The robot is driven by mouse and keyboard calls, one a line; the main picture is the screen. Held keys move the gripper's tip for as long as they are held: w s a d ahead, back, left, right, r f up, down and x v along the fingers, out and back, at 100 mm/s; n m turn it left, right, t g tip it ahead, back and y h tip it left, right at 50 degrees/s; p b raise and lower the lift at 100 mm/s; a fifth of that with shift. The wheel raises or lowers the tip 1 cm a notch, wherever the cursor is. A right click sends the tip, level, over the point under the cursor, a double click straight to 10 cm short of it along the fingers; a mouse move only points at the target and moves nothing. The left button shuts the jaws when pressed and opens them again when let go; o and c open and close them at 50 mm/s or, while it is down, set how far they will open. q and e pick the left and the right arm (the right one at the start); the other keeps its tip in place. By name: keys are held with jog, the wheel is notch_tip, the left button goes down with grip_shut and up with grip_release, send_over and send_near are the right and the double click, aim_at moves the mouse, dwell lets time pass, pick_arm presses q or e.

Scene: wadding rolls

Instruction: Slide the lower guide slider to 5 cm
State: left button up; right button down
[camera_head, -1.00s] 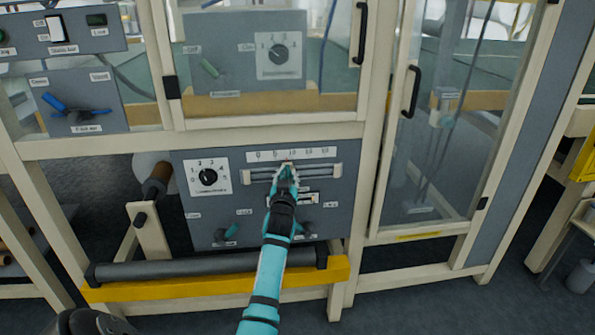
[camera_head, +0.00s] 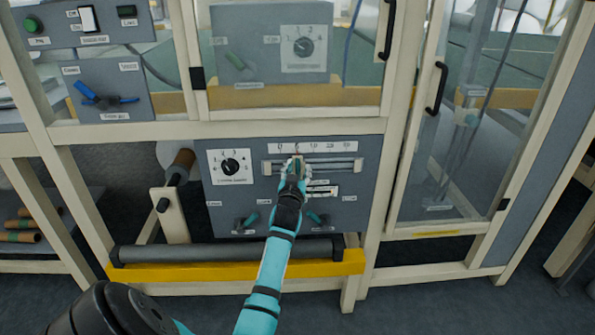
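The lower grey panel (camera_head: 228,188) carries a horizontal slider track (camera_head: 335,165) under a white scale strip (camera_head: 335,147) marked from 0 at the left, with 5 and 10 beside it. My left gripper (camera_head: 295,166) is at the left part of this track, just under the 5 mark. Its fingers look closed around the slider's knob, which they mostly hide. A small reddish pointer seems to show just above the fingertips, near 5. My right gripper is not in view.
A numbered dial (camera_head: 230,167) sits left of the track. A grey roller (camera_head: 215,252) and yellow bar (camera_head: 200,271) run in front. A glass door (camera_head: 460,130) stands right.

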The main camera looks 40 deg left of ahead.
pick_arm(q)
jog(key=v, duration=1.2)
dwell(0.4)
